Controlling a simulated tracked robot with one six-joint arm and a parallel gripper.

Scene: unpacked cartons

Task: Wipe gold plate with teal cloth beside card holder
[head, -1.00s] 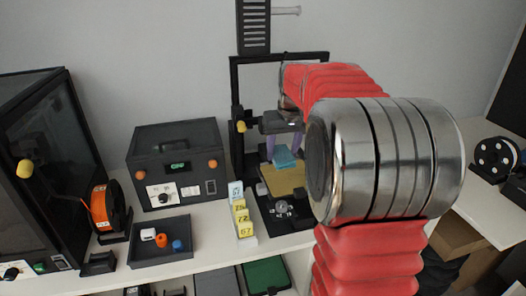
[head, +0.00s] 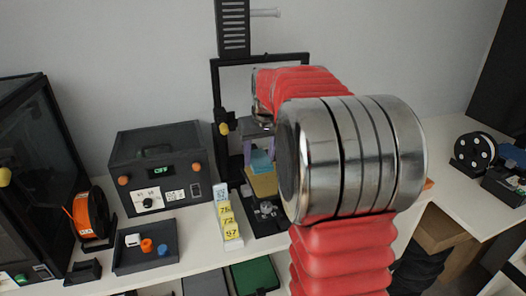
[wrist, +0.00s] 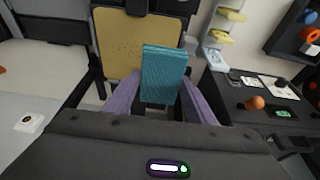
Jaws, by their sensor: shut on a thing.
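The gold plate (wrist: 118,47) is the flat bed of a black-framed machine; part of it shows in the head view (head: 264,184), beside my arm. The teal cloth (wrist: 164,75) is a folded block between the two purple fingers of my gripper (wrist: 160,98), which is shut on it. In the wrist view the cloth overlaps the plate's edge; I cannot tell whether it touches the plate. In the head view the cloth (head: 261,162) shows at the plate's back part. The card holder (head: 229,225), with yellow and pale number cards, stands left of the plate.
A dark control box (head: 160,165) and a tray (head: 146,254) with small coloured pieces are to the left. An orange spool (head: 90,215) stands beyond them. The machine's black frame (head: 216,100) rises behind the plate. My red arm hides the plate's right side.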

